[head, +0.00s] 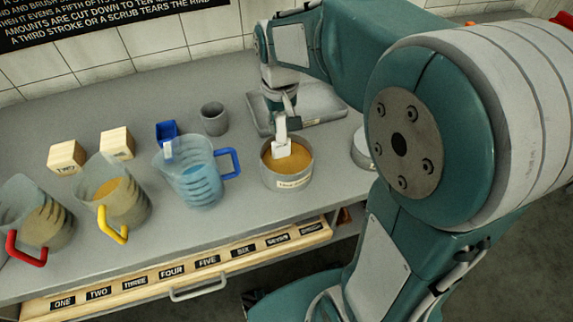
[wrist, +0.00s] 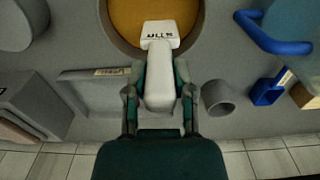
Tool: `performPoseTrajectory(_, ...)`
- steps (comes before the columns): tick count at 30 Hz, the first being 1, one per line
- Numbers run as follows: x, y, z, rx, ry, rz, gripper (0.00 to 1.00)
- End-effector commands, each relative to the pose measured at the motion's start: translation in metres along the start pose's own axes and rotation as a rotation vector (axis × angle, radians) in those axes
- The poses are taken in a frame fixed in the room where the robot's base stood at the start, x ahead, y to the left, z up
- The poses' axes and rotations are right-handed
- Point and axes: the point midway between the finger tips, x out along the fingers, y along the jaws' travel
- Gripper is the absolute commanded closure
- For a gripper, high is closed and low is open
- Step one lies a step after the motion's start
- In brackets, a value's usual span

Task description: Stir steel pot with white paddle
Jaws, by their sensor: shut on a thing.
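The steel pot (head: 287,178) stands on the grey counter and holds an orange-brown liquid; its rim also shows at the top of the wrist view (wrist: 108,28). My gripper (wrist: 161,88) is shut on the white paddle (wrist: 160,40), which has dark lettering on it. In the head view the paddle (head: 281,148) is inside the pot's rim, at the liquid's far side. Whether its lower end is under the surface I cannot tell. My gripper is above and behind the pot there, partly hidden by my arm.
Left of the pot stand jugs with a blue handle (head: 229,163), a yellow handle (head: 112,228) and a red handle (head: 27,250). Behind are a grey cup (head: 214,118), a small blue container (head: 167,132) and wooden blocks (head: 67,158). A grey tray (head: 325,113) lies behind the pot.

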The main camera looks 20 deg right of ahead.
Motion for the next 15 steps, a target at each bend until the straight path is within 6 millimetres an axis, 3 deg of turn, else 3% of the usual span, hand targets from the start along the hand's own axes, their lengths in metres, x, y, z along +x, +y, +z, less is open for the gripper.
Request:
performPoseTrajectory(9, 0.0, -0.017, 0.018, 0.0, 0.0, 0.0, 1.0)
performPoseTrajectory(15, 0.0, -0.012, 0.023, 0.002, 0.001, 0.0, 1.0)
